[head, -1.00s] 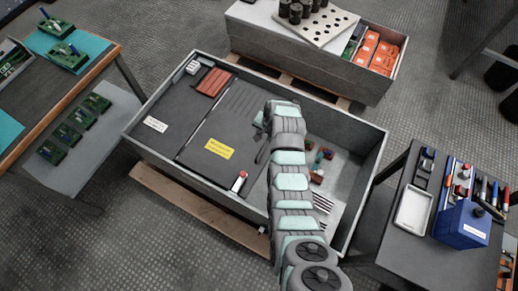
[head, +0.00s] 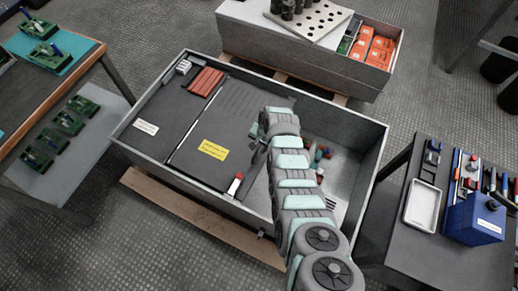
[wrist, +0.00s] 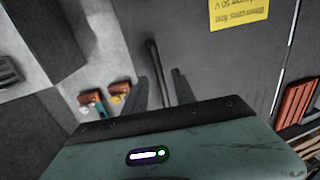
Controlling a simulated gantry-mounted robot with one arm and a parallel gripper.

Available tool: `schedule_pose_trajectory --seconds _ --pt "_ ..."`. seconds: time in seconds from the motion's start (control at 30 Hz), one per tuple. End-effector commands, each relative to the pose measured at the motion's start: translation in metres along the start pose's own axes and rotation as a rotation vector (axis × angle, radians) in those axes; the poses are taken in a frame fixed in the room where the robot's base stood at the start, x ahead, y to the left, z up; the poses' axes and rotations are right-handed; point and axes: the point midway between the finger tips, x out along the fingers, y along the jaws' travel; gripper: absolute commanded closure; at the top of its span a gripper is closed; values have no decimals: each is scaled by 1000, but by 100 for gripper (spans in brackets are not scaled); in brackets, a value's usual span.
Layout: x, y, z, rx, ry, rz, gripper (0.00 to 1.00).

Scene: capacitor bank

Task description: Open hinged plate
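The hinged plate (head: 228,115) is a flat dark grey panel with a yellow label (head: 213,149), lying in the middle of a grey box. It also shows in the wrist view (wrist: 225,65), where a slim dark handle bar (wrist: 153,60) stands out near its edge. My gripper (wrist: 161,80) is open, with one finger on each side of the bar and visible gaps beside it. In the head view my gripper (head: 259,147) is over the plate's right edge, partly hidden by my arm. I cannot tell how deep the bar sits between the fingers.
The box's walls (head: 335,120) surround the plate. A red-tipped part (head: 235,184) stands at the plate's front edge. Red ribbed blocks (head: 206,82) lie behind it. Small coloured parts lie in the box's right compartment (head: 340,175). A side table (head: 430,250) stands right.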

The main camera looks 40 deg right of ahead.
Motion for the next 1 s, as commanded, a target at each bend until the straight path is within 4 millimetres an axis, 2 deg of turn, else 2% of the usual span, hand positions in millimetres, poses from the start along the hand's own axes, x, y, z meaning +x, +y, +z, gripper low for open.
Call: schedule_pose_trajectory --seconds 0.1,0.53,0.9,1.0 --pt "8 0 0 -1 0 0 67" --pt "11 0 -1 -1 3 -1 68" --pt "11 0 -1 -1 2 -1 99" --pt "11 0 -1 -1 2 -1 100"
